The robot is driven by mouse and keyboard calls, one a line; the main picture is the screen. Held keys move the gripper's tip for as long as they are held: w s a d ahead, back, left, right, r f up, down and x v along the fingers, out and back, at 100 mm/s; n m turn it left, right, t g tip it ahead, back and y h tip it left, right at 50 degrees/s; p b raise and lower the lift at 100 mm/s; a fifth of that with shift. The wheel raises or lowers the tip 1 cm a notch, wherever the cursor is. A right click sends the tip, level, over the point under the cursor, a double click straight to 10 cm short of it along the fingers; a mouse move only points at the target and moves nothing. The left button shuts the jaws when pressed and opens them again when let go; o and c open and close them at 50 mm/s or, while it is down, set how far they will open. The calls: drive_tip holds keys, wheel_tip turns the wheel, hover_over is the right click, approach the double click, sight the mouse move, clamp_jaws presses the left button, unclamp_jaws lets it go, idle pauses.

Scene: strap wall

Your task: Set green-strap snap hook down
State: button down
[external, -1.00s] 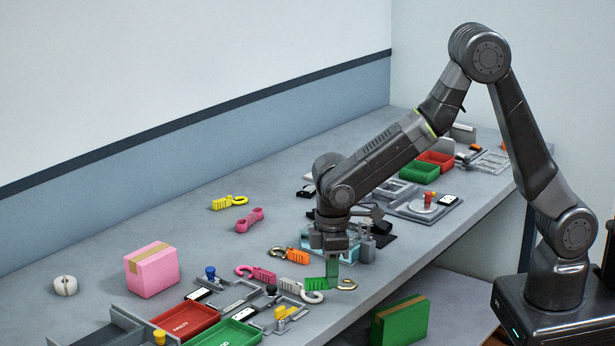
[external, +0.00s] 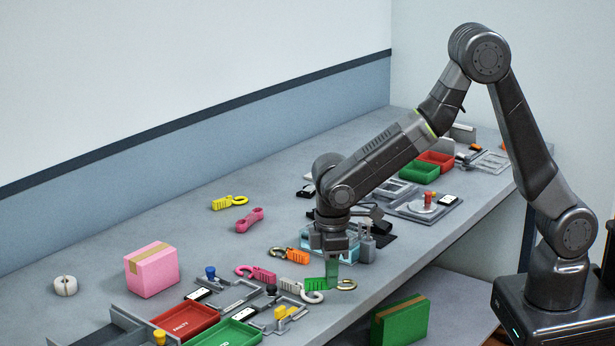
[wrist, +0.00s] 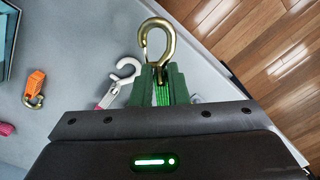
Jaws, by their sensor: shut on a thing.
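The green-strap snap hook (wrist: 158,42) has a brass-coloured hook and a short green strap. In the wrist view its hook sticks out past the jaws, and its strap is between them. My gripper (wrist: 160,84) is shut on the green strap. In the external view my gripper (external: 331,268) points down close over the front edge of the table (external: 385,275), and the brass hook (external: 346,285) shows at its right. I cannot tell whether the hook touches the table.
A white snap hook (external: 313,296) and an orange one (external: 300,257) lie close by on the left. A clear blue-tinted bin (external: 312,240) stands just behind my gripper. The red tray (external: 185,321) and green tray (external: 228,335) are at the front left.

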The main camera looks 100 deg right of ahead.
drive_tip(key=w+d+r+m, duration=0.1)
drive_tip(key=w+d+m, duration=0.25)
drive_tip(key=d, duration=0.75)
wheel_tip(320, 180, up, 3)
drive_tip(key=m, duration=0.6)
hover_over(301, 227)
drive_tip(key=shift+n, duration=0.25)
wheel_tip(301, 227, down, 9)
drive_tip(key=shift+d+f+p, duration=0.1)
drive_tip(key=shift+f+p, duration=0.1)
drive_tip(key=shift+p, duration=0.45)
drive_tip(key=shift+f, duration=0.1)
drive_tip(key=c, duration=1.4)
unclamp_jaws()
wheel_tip(301, 227, up, 11)
drive_tip(key=b, duration=0.1)
drive_tip(key=shift+r+b, duration=0.2)
drive_tip(key=shift+b, duration=0.1)
drive_tip(key=shift+o, duration=0.4)
drive_tip(key=shift+r, duration=0.4)
